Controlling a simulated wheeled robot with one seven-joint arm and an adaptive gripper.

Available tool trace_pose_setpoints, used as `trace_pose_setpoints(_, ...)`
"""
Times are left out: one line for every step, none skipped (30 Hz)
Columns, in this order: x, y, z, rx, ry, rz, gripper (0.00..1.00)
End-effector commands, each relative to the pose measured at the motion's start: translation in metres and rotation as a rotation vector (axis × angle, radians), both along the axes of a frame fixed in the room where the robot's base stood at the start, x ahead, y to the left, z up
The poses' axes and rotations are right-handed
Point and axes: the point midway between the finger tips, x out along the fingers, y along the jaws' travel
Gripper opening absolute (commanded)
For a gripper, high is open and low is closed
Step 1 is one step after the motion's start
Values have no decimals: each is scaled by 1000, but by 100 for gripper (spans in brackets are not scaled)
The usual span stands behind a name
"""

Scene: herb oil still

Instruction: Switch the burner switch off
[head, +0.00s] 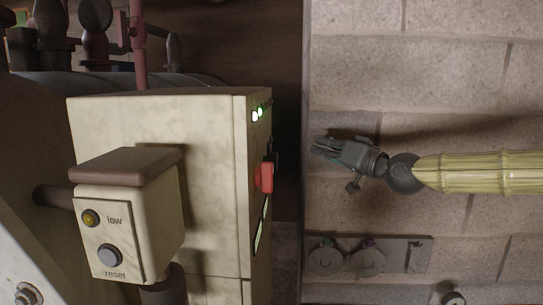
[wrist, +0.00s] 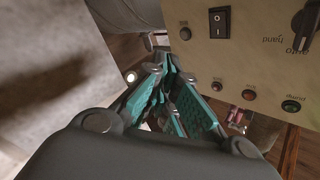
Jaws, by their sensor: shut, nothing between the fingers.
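In the head view a cream cabinet (head: 165,120) carries a red switch or handle (head: 264,177) on its narrow right face, seen nearly edge-on. In the wrist view a cream panel (wrist: 255,58) has a black rocker switch (wrist: 219,22) and a black rotary knob (wrist: 304,25). No readable label shows which control is the burner switch. My gripper (head: 318,147) is right of the cabinet, pointing left toward its face, apart from the red part. In the wrist view my gripper (wrist: 164,62) has its teal-padded fingers shut and empty, beside the panel's left edge.
A small box with a yellow lamp marked low and a reset button (head: 110,255) stands in front of the cabinet. A block wall (head: 450,65) is behind my arm. Grey round fittings (head: 345,258) sit below my gripper.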

Motion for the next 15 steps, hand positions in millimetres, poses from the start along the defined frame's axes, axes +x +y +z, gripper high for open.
trace_pose_setpoints(0,0,0,0,0,0,0)
trace_pose_setpoints(0,0,0,0,0,0,0)
trace_pose_setpoints(0,1,0,-1,1,1,0)
trace_pose_setpoints(0,2,0,-1,1,1,0)
trace_pose_setpoints(0,3,-1,-1,1,1,0)
trace_pose_setpoints(0,5,-1,-1,1,1,0)
trace_pose_setpoints(0,7,-1,-2,2,2,0)
trace_pose_setpoints(0,9,-1,-2,2,2,0)
trace_pose_setpoints(0,13,-1,-2,1,2,0)
trace_pose_setpoints(0,15,-1,-1,1,2,0)
trace_pose_setpoints(0,19,-2,-2,1,2,0)
trace_pose_setpoints(-1,23,-2,-3,1,3,0)
trace_pose_setpoints(-1,27,-3,-2,2,3,0)
trace_pose_setpoints(0,30,-3,-2,1,2,0)
trace_pose_setpoints(0,34,-4,-2,1,2,0)
